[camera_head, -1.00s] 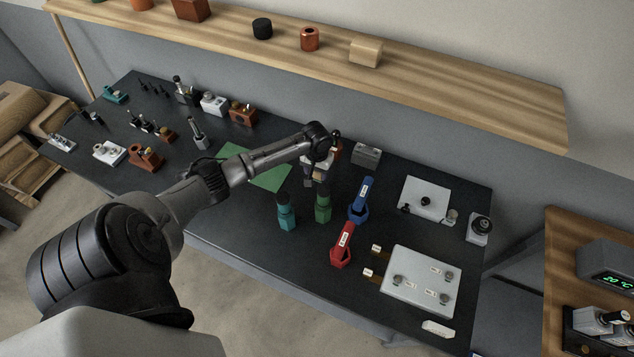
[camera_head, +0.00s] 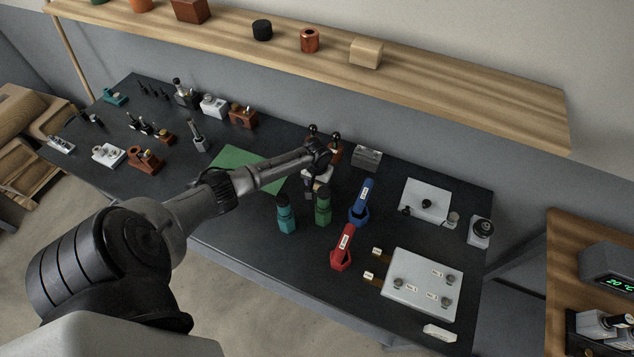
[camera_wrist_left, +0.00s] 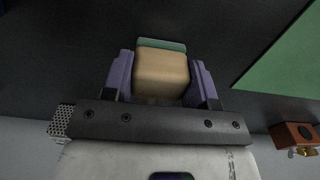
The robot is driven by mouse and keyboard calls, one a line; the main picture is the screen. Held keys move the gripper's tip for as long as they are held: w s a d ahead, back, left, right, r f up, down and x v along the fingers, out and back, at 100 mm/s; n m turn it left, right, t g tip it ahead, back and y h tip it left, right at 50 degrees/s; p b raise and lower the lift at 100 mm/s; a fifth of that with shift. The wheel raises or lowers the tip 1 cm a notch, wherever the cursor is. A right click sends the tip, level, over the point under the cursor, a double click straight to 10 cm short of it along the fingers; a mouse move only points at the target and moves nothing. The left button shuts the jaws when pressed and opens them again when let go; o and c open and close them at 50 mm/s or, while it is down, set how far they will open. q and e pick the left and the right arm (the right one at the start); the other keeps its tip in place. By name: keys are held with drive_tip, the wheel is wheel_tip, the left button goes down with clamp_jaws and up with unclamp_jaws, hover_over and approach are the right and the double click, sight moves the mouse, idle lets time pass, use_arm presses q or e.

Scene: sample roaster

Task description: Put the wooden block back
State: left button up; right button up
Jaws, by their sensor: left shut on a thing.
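My left gripper (camera_head: 311,190) is over the middle of the dark bench, behind the teal and green bottles. In the left wrist view its purple fingers (camera_wrist_left: 160,78) are shut on a tan wooden block (camera_wrist_left: 162,72), one finger on each side. A teal strip (camera_wrist_left: 162,45) shows along the block's far edge; I cannot tell whether it belongs to the block. In the head view the block is too small and covered to make out. My right gripper is not in view.
A green mat (camera_head: 240,160) lies to the left. A wooden shelf (camera_head: 460,90) above holds another pale block (camera_head: 366,53).

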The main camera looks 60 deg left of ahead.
use_arm(q)
drive_tip(key=o, duration=0.9)
drive_tip(key=shift+f, duration=0.1)
wheel_tip(320, 180, up, 12)
drive_tip(key=p, duration=0.1)
drive_tip(key=shift+r, duration=0.2)
